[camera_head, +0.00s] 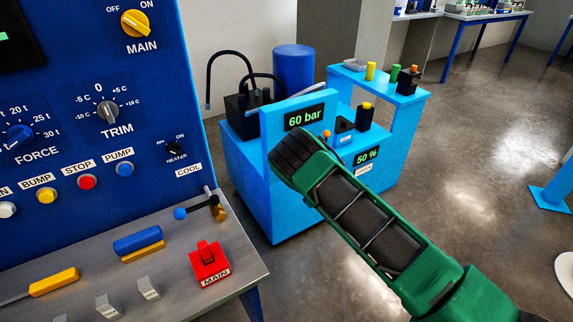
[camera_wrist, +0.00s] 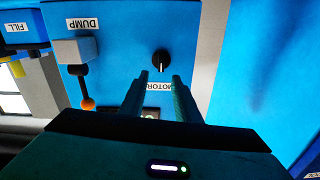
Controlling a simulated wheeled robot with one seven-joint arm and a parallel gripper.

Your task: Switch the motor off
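In the wrist view a small round black knob (camera_wrist: 161,60) with a white mark sits on a blue panel. The mark points down in the picture, toward the label. The MOTOR label (camera_wrist: 161,86) is upside down beside the knob and partly hidden by my fingers. My gripper (camera_wrist: 161,77) is open and empty. Its two fingers point at the knob with a gap between them, and the fingertips appear just short of it; contact cannot be told. In the head view my green arm covers part of the blue machine (camera_head: 240,185), and the motor knob cannot be made out.
An orange-tipped lever (camera_wrist: 88,103) and a grey block by the DUMP label (camera_wrist: 82,23) are left of the knob in the wrist view. The machine carries a 60 bar display (camera_head: 304,117) and a 50 % display (camera_head: 366,156). A blue control panel (camera_head: 60,110) stands at left.

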